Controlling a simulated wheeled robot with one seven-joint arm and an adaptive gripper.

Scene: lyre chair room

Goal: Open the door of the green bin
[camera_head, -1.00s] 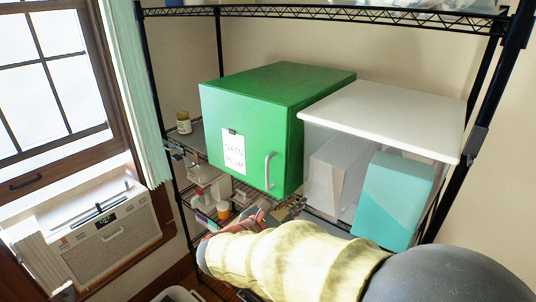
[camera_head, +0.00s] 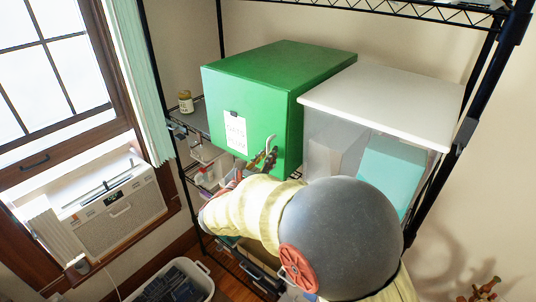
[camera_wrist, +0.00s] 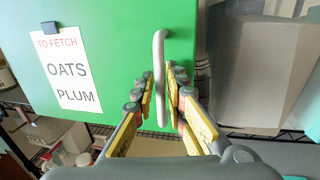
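The green bin (camera_head: 270,85) stands on a shelf of the wire rack. Its front door (camera_wrist: 110,60) is shut and carries a white note reading "TO FETCH OATS PLUM" (camera_wrist: 68,70). A pale vertical handle (camera_wrist: 160,55) is on the door's right side; it also shows in the head view (camera_head: 271,143). My gripper (camera_wrist: 163,88) is at the lower part of the handle, with fingers on either side of it. The fingers look open, with small gaps beside the handle; firm contact is not visible.
A clear box with a white lid (camera_head: 385,95) stands close to the bin's right, with a teal box (camera_head: 390,170) inside. A black rack post (camera_head: 465,130) is at right. A small jar (camera_head: 185,101) stands left of the bin. A window air conditioner (camera_head: 115,210) is at left.

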